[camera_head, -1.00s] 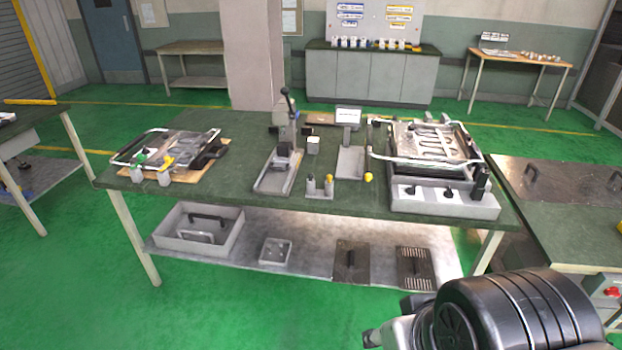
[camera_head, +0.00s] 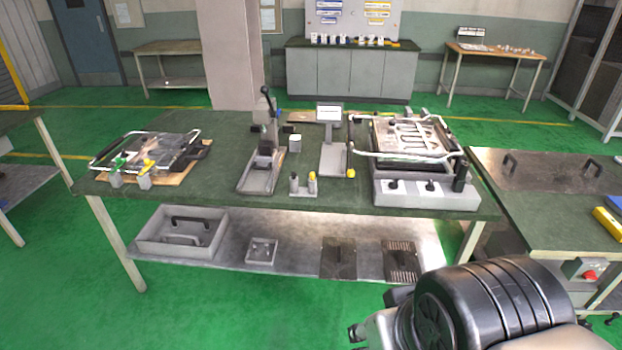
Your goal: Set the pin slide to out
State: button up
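The green workbench (camera_head: 225,190) stands in front of me. A lever press (camera_head: 264,150) with a tall black handle stands at its middle. A heating element fixture (camera_head: 415,145) with a coiled element and silver handle bars sits at the right, on a grey control box (camera_head: 427,196) with black knobs. Another framed unit with handles (camera_head: 150,155) lies on a wooden board at the left. I cannot tell which part is the pin slide or where it is set; it is too small or hidden. My arm shows at the bottom right, but my gripper fingers are not visible.
The lower shelf (camera_head: 222,258) holds a grey bin (camera_head: 182,232) and plates. A side bench (camera_head: 560,212) with a red button box stands right. Green floor in front is free.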

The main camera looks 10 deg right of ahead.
aim_at(262, 162)
jog(key=i+l+u, duration=0.45)
jog(key=i, duration=0.4)
jog(key=i+l+u, duration=0.45)
jog(key=i+l, duration=0.35)
jog(key=l, duration=0.15)
jog(key=i+l+u, duration=0.1)
jog(key=i, duration=0.35)
jog(key=l, duration=0.1)
